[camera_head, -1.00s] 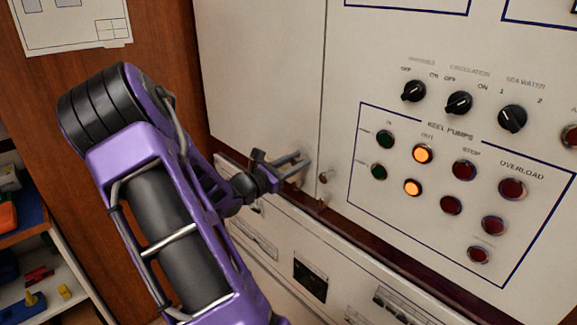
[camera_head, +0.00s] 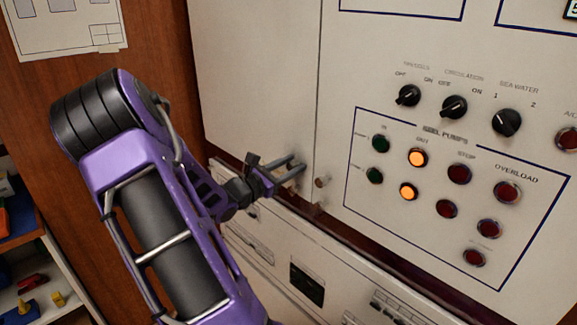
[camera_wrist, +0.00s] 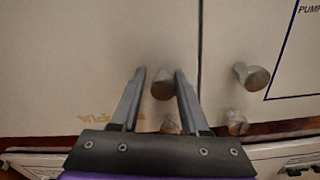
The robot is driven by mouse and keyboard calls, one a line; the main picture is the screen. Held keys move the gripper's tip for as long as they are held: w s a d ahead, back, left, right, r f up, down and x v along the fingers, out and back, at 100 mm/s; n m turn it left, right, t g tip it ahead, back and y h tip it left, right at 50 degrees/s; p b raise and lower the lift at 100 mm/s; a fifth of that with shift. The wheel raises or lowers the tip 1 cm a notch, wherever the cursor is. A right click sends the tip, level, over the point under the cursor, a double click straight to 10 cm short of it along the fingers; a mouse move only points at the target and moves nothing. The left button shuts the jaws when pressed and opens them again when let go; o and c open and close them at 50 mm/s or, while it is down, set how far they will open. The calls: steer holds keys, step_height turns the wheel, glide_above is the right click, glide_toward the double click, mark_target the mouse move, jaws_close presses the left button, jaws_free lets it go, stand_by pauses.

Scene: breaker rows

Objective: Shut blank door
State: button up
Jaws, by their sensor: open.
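The blank door (camera_head: 255,80) is the plain white panel left of the pump panel in the head view. Its right edge lies along the neighbouring panel, with a thin dark seam between them in the wrist view; it looks nearly flush, but I cannot tell if it is fully closed. My gripper (camera_head: 296,170) is at the door's lower right corner. In the wrist view my gripper (camera_wrist: 160,75) is open, its fingers on either side of a small metal knob (camera_wrist: 162,86) on the door. I cannot tell whether they touch it.
A second knob (camera_wrist: 252,76) sits just right of the seam, with another (camera_wrist: 236,122) below it. The pump panel (camera_head: 450,180) with switches and lamps is to the right. A lower white cabinet front (camera_head: 300,270) juts beneath. Shelves (camera_head: 35,270) stand at far left.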

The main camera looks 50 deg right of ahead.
steer(key=shift+s+d+g, duration=0.15)
steer(key=shift+s+g, duration=0.15)
steer(key=shift+s, duration=0.2)
steer(key=w+a, duration=0.2)
steer(key=a, duration=1.5)
steer(key=shift+w+a, duration=0.3)
steer(key=shift+a, duration=0.05)
